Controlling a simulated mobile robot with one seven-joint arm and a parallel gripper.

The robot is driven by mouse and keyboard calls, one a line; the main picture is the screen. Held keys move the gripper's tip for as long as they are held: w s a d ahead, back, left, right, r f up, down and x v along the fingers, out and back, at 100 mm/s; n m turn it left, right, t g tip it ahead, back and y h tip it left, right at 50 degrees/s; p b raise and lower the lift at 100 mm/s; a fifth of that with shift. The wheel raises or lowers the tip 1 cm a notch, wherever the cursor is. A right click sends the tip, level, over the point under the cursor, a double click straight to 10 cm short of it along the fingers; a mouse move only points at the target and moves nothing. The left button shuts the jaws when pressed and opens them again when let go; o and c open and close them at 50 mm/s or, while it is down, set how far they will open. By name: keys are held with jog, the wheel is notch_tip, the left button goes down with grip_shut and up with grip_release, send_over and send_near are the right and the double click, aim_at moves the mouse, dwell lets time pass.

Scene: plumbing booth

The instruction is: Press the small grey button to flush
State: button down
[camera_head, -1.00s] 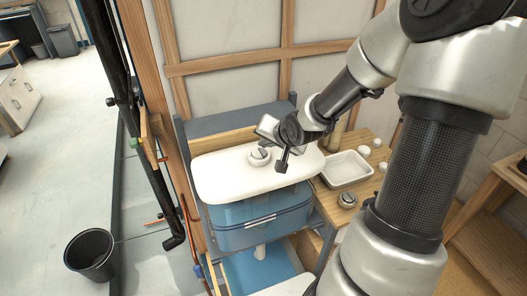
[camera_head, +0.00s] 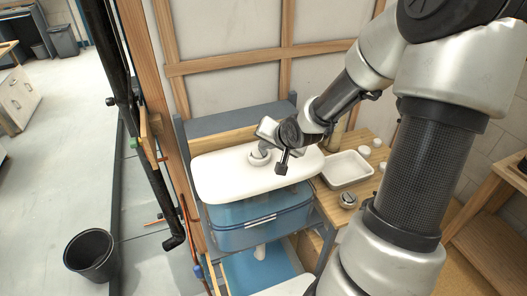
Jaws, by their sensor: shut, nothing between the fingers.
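A round flush button fitting (camera_head: 259,154) sits on the white cistern lid (camera_head: 222,176), which rests on a translucent blue tank (camera_head: 262,218). The fitting looks light with a grey part, but its separate small grey button is too small to make out clearly. My gripper (camera_head: 282,168) is shut and empty, its dark fingertips pointing down just to the right of the fitting. It appears above the lid; I cannot tell whether it touches anything. My wrist hides part of the lid behind it.
A wooden table (camera_head: 331,206) to the right holds a white tray (camera_head: 347,168), a second round button fitting (camera_head: 348,200) and several small white round pieces. A wooden stud wall (camera_head: 230,65) stands behind. Black pipes (camera_head: 135,120) and a black bucket (camera_head: 91,255) are at left.

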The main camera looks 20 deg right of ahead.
aim_at(265, 154)
jog(key=shift+f+b, duration=0.35)
jog(key=shift+f, duration=0.2)
dwell(0.4)
jog(key=shift+r, duration=0.15)
jog(key=shift+r+p, duration=0.8)
jog(key=shift+p, duration=0.35)
jog(key=shift+r, duration=0.1)
notch_tip(265, 154, up, 3)
jog(key=p, duration=0.3)
jog(key=shift+r+p, duration=0.45)
jog(key=shift+r, duration=0.5)
